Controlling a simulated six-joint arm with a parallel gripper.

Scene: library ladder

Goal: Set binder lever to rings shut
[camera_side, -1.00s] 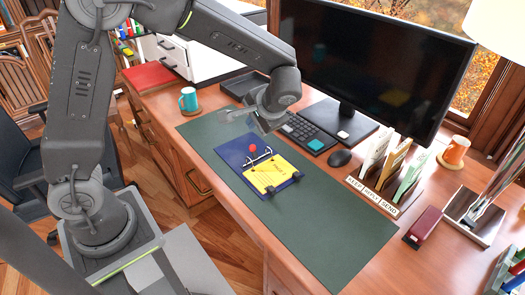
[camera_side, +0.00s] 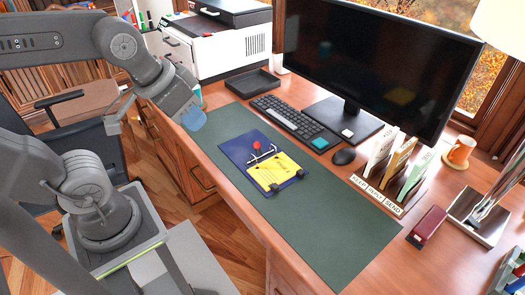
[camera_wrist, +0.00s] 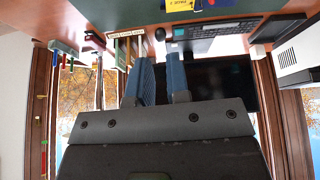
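The blue binder (camera_side: 236,151) lies open on the green desk mat, with a yellow page (camera_side: 277,172) in it. A lever with a red knob (camera_side: 257,145) stands up by the metal rings (camera_side: 264,156). The rings are too small to tell if they are closed. My gripper (camera_side: 193,118) is in the air left of the binder, over the desk's near left edge, apart from it. In the wrist view my gripper (camera_wrist: 160,68) shows two blue fingers with a gap and nothing between them. The yellow page also shows at that view's top edge (camera_wrist: 180,5).
The keyboard (camera_side: 289,118), mouse (camera_side: 344,156) and monitor (camera_side: 375,65) stand behind the binder. A letter sorter (camera_side: 388,178) and a dark red stapler (camera_side: 427,225) are to the right. The mat (camera_side: 335,225) in front is clear.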

